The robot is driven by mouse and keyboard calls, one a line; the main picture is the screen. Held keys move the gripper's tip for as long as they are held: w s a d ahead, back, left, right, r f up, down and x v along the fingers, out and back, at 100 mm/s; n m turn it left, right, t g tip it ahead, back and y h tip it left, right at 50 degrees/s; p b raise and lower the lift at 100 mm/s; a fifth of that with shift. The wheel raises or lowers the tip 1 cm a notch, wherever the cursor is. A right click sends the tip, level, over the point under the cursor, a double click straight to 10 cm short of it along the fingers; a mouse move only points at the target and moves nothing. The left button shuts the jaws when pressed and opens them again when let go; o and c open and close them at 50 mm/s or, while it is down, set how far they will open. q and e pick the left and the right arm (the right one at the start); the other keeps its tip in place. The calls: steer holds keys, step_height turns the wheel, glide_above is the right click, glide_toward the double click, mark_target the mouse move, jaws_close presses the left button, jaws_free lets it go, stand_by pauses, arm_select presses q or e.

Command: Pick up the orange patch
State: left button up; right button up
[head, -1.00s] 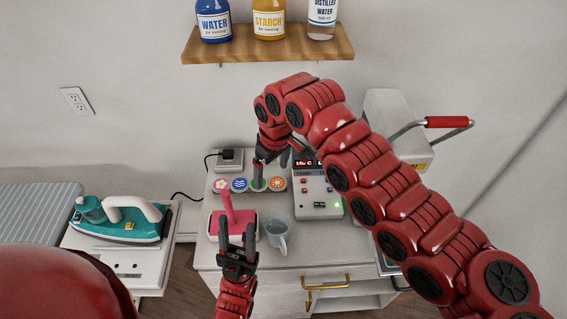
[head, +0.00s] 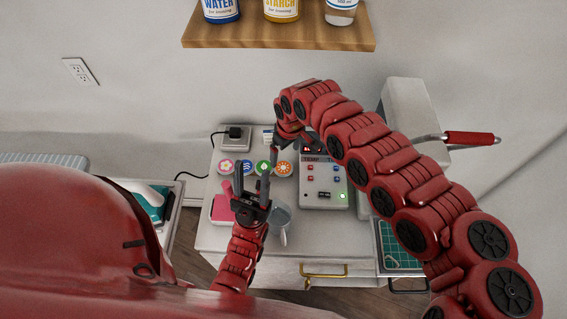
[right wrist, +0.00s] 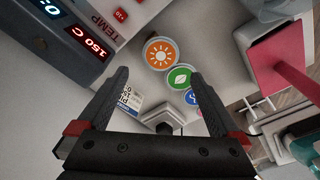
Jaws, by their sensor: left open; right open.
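The orange patch (head: 284,169), round with a white sun, lies on the white cabinet top at the right end of a row of round patches. In the right wrist view the orange patch (right wrist: 160,53) lies beyond and between the open fingertips of my right gripper (right wrist: 158,76), with nothing held. In the head view my right gripper (head: 291,142) is behind the row, its fingers mostly hidden by its own arm. My left gripper (head: 252,172) is open and empty, its fingers pointing up over the blue (head: 246,168) and green (head: 264,167) patches.
A pink flower patch (head: 227,167) ends the row at left. A heat press with a control box (head: 323,188) stands just right of the orange patch. A glass mug (head: 281,220) and a pink stand (head: 221,211) are in front. A wooden shelf (head: 280,37) with bottles hangs above.

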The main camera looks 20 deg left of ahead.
mark_target(283, 168)
steer(key=shift+f, duration=0.65)
steer(key=shift+s+a+f+p, duration=0.1)
steer(key=shift+f+p, duration=0.1)
steer(key=shift+p, duration=0.15)
step_height(283, 168, down, 4)
steer(key=shift+a+r+p, duration=0.15)
steer(key=shift+r+p, duration=0.1)
steer(key=shift+p, duration=0.35)
steer(key=shift+f, duration=0.65)
steer(key=shift+f, duration=0.25)
steer(key=c, duration=1.4)
